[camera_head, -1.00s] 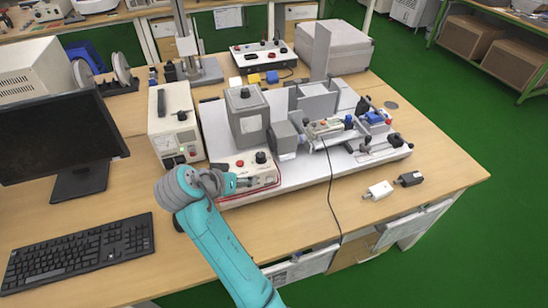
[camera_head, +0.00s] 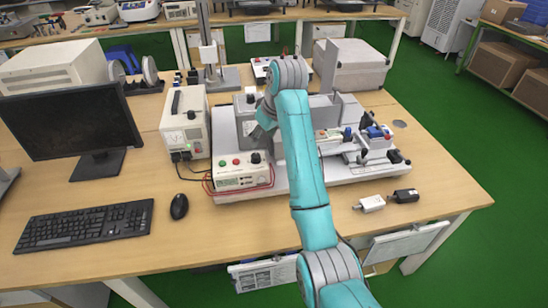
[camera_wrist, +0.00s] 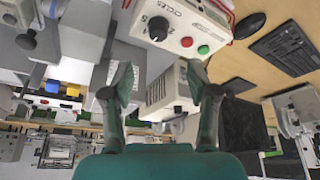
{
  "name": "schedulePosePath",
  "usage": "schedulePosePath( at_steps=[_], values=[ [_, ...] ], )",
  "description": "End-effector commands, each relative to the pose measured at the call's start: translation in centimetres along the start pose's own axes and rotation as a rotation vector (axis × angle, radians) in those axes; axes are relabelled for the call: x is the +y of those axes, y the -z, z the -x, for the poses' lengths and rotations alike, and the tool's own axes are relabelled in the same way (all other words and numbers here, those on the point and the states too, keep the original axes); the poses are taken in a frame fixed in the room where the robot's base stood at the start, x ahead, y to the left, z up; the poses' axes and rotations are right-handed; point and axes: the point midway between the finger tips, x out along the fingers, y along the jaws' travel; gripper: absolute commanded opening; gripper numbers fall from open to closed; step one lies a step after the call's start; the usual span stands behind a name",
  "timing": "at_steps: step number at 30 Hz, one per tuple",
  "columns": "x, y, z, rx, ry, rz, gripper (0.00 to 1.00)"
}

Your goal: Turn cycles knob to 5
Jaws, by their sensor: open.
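The cycles knob (camera_wrist: 158,28) is a black round knob on the white control box (camera_wrist: 177,18), beside a red button (camera_wrist: 186,42) and a green button (camera_wrist: 203,49). The wrist view shows them upside down. The knob's pointer setting is too small to read surely. In the head view the knob (camera_head: 256,157) sits at the upper right of the control box (camera_head: 241,183). My gripper (camera_wrist: 162,75) is open and empty, its two fingers apart and clear of the knob. In the head view my arm rises over the test rig, and the gripper is largely hidden.
A power supply (camera_head: 185,135) stands left of the rig, close to the control box. Red cables loop around the box front. A mouse (camera_head: 179,206), keyboard (camera_head: 83,233) and monitor (camera_head: 70,122) are to the left. The desk in front of the box is mostly clear.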

Motion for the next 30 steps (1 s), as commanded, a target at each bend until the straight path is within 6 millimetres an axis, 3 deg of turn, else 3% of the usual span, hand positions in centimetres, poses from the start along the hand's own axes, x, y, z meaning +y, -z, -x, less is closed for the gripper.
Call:
schedulePosePath(
  at_steps=[5,19,30],
  values=[
    [-0.1,0.1,-1.3,0.001,0.009,0.011,0.59],
    [-0.1,0.1,-8.9,0.0,0.007,0.008,0.59],
    [-0.1,0.1,-10.7,0.002,0.005,0.008,0.59]
  ],
)
